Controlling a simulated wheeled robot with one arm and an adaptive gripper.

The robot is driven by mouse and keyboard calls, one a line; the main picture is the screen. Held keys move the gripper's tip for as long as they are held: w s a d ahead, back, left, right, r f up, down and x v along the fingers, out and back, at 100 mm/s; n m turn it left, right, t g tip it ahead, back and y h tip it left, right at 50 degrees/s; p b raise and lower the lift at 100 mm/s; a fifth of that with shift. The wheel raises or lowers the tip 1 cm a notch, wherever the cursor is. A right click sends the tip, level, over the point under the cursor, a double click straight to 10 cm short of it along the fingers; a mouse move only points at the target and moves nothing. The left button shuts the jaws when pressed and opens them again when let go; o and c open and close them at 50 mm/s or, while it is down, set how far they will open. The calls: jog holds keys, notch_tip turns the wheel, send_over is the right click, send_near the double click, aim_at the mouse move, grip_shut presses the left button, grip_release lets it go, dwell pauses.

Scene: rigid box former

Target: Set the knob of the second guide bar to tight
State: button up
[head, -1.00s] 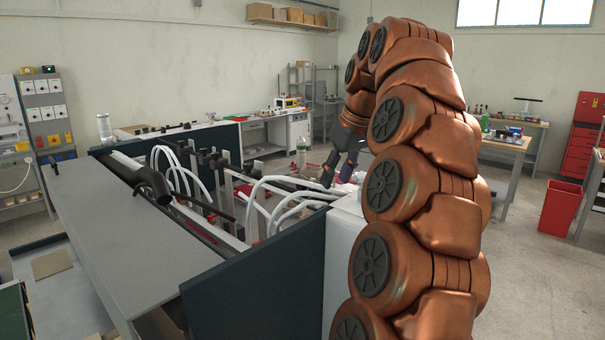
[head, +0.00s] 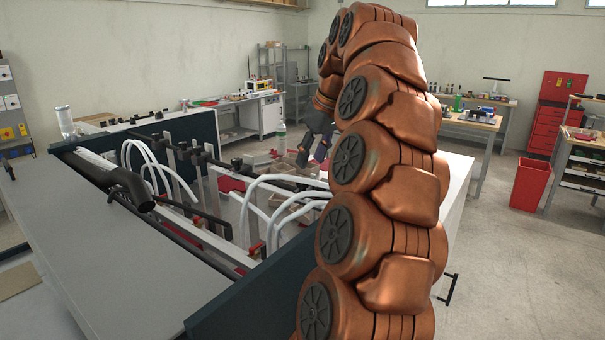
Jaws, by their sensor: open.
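The box former machine (head: 262,283) fills the left and middle of the head view, with dark end panels. Inside it, black bars with small dark knobs (head: 237,163) run between grey uprights. I cannot tell which bar is the second guide bar, nor how its knob is set. My gripper (head: 313,158) is open beyond the machine's white hoses, near the far right side of its frame. Its dark fingers point down. My arm hides part of the machine's right side, and no contact with a knob is visible.
White curved hoses (head: 268,183) arch over the machine's inside. A clear bottle (head: 281,137) stands behind it. A red bin (head: 529,185) and a workbench (head: 470,122) are at the right, with open floor between them and the machine.

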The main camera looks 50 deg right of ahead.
aim_at(304, 180)
jog(key=shift+p+x, duration=1.05)
jog(key=shift+x, duration=2.05)
jog(key=shift+c, duration=0.2)
grip_shut()
